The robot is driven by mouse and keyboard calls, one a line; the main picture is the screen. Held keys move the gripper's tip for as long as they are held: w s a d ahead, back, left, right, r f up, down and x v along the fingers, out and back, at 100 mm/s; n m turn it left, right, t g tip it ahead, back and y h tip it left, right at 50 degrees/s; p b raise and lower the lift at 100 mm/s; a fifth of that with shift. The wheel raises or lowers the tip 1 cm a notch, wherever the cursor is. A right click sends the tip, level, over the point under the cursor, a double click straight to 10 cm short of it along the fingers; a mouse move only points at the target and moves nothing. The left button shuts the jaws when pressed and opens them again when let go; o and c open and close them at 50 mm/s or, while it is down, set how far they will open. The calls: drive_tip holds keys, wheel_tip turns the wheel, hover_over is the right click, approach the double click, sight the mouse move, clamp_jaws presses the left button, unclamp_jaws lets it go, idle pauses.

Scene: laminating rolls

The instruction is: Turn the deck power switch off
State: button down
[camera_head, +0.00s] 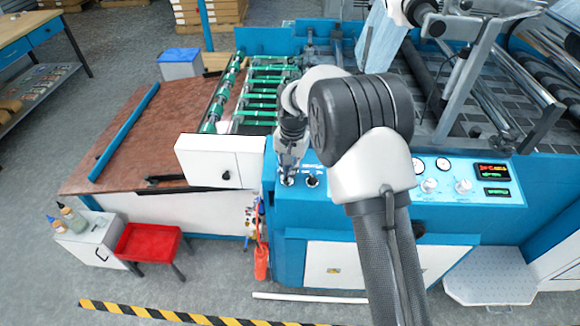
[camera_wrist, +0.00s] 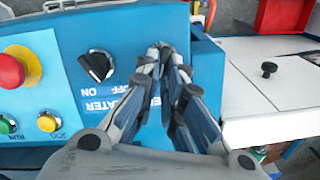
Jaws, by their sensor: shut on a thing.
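My gripper (camera_head: 289,172) points down at the left end of the blue control panel (camera_head: 345,187) on the machine. In the wrist view my gripper (camera_wrist: 161,57) has its fingertips close together on a panel switch, the deck power switch by its place. The fingers hide nearly all of this switch and its label, so its setting cannot be read. Beside it is a separate black rotary knob (camera_wrist: 97,66) with "HEATER", "OFF" and "ON" lettering; the gripper is apart from it. This knob also shows just right of the gripper in the head view (camera_head: 312,181).
A red mushroom button (camera_wrist: 18,68), a yellow button (camera_wrist: 48,122) and a green button (camera_wrist: 6,125) sit on the panel. Gauges (camera_head: 443,164) and a digital display (camera_head: 493,171) are farther right. A white cover box (camera_head: 215,160) stands close left of my gripper.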

drive_tip(key=n+p, duration=0.1)
drive_tip(key=n, duration=0.1)
drive_tip(key=a+n+h+p, duration=0.1)
drive_tip(key=n, duration=0.2)
drive_tip(key=shift+p, duration=0.35)
drive_tip(key=shift+a+n+h+p, duration=0.15)
drive_tip(key=shift+n+p, duration=0.15)
drive_tip(key=shift+n, duration=0.75)
drive_tip(key=shift+a+n+h+p, duration=0.15)
drive_tip(key=shift+n+p, duration=0.1)
drive_tip(key=shift+n, duration=0.8)
drive_tip(key=shift+d, duration=0.1)
drive_tip(key=c, duration=1.7)
unclamp_jaws()
drive_tip(key=r, duration=0.8)
drive_tip(key=a+r, duration=0.1)
drive_tip(key=r, duration=0.3)
drive_tip(key=shift+s+a, duration=0.1)
drive_tip(key=shift+s, duration=0.25)
